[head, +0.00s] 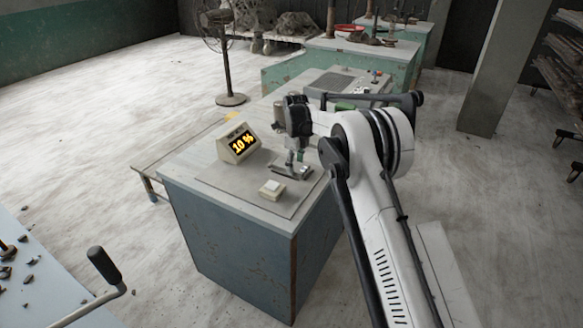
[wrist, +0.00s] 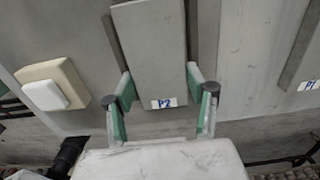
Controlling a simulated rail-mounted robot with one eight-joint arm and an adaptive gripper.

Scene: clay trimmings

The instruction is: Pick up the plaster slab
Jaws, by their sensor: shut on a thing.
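A flat grey slab labelled P2 (wrist: 150,50) lies between the two green-padded fingers of my gripper (wrist: 159,82) in the wrist view. In the head view my gripper (head: 298,157) points down over the near end of the blue-sided workbench (head: 240,248), and the slab there is too small and covered to make out clearly.
A beige display box (head: 238,144) reading "10 %" stands left of my gripper. A beige box with a white button (head: 272,189) sits near the bench's front; it also shows in the wrist view (wrist: 50,88). A fan (head: 228,70) stands behind on open floor.

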